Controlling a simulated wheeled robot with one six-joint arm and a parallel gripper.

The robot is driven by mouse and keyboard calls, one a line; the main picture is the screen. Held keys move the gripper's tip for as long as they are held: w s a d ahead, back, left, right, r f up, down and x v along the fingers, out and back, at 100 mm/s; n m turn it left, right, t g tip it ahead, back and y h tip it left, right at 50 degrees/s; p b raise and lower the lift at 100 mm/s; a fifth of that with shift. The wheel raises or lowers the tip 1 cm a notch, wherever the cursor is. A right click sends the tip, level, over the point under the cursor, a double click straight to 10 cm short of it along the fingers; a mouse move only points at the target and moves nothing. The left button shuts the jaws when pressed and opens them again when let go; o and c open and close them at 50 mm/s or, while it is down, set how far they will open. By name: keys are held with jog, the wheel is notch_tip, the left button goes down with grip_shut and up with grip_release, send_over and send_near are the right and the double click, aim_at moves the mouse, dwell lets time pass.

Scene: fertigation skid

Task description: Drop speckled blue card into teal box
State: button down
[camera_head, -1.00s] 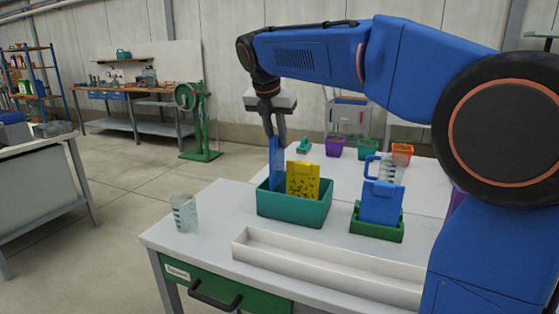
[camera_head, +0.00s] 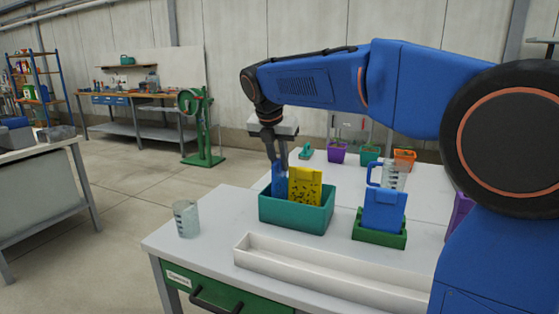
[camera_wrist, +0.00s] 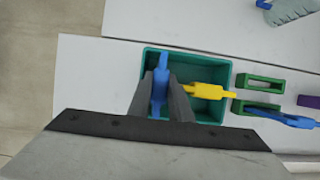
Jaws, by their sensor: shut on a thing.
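In the head view the teal box (camera_head: 297,217) stands on the white table. A blue card (camera_head: 278,182) is upright at the box's left end, its lower part hidden behind the box wall. Its speckles cannot be made out. My gripper (camera_head: 279,162) is shut on the top of this card, above the box. The wrist view also shows the blue card (camera_wrist: 160,85) between my gripper's fingers (camera_wrist: 161,98), inside the outline of the teal box (camera_wrist: 205,59). A yellow card with dark speckles (camera_head: 305,186) stands in the box to the right of the blue card.
Right of the box, a plain blue card (camera_head: 384,211) stands in a green holder (camera_head: 379,234), with a clear jug (camera_head: 393,175) behind. A white trough (camera_head: 330,274) lies in front. A clear beaker (camera_head: 187,219) stands at the left table edge.

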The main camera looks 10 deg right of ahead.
jog(key=shift+f, duration=0.3)
jog(key=c, duration=1.6)
grip_release()
jog(key=shift+r, duration=0.1)
jog(key=shift+r, duration=0.2)
jog(key=v, duration=1.2)
jog(key=shift+w+r, duration=0.1)
jog(key=shift+r, duration=0.3)
